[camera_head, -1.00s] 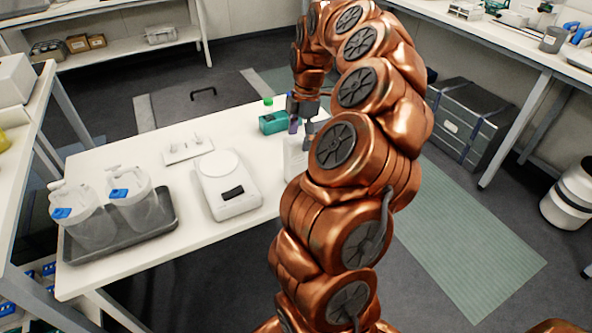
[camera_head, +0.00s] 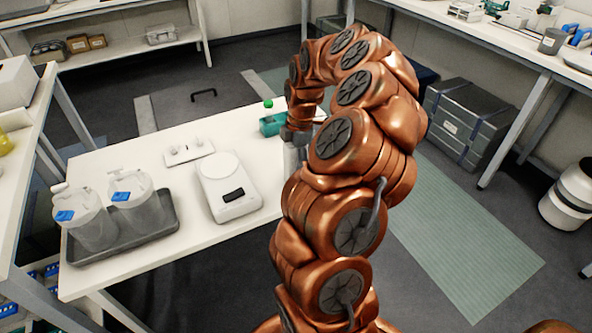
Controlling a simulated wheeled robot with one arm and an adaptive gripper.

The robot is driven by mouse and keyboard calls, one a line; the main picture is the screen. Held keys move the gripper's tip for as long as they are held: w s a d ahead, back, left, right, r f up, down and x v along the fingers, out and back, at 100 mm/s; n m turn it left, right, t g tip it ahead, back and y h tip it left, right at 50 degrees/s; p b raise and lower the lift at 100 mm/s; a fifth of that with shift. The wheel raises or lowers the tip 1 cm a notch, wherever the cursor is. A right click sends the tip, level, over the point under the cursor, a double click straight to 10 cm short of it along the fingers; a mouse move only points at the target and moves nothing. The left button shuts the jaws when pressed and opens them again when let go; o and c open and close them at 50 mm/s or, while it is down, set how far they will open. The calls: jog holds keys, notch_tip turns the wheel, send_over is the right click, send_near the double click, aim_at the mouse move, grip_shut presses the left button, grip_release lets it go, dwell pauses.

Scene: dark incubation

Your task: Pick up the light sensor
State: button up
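I cannot pick out the light sensor with certainty. My copper arm hides the right end of the white table (camera_head: 270,190). My gripper (camera_head: 293,158) points down at that end, in front of the teal box (camera_head: 272,124) with a green-capped item (camera_head: 268,104) by it. Its fingers are small and partly covered by my arm, so I cannot tell whether they are open or shut or hold anything.
A white scale (camera_head: 228,188) stands mid-table. A small white plate with knobs (camera_head: 188,152) lies behind it. Two jugs (camera_head: 90,218) (camera_head: 138,200) stand in a grey tray (camera_head: 130,248) at left. A dark case (camera_head: 465,125) is on the floor at right.

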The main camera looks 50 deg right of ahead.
grip_shut()
dwell(0.4)
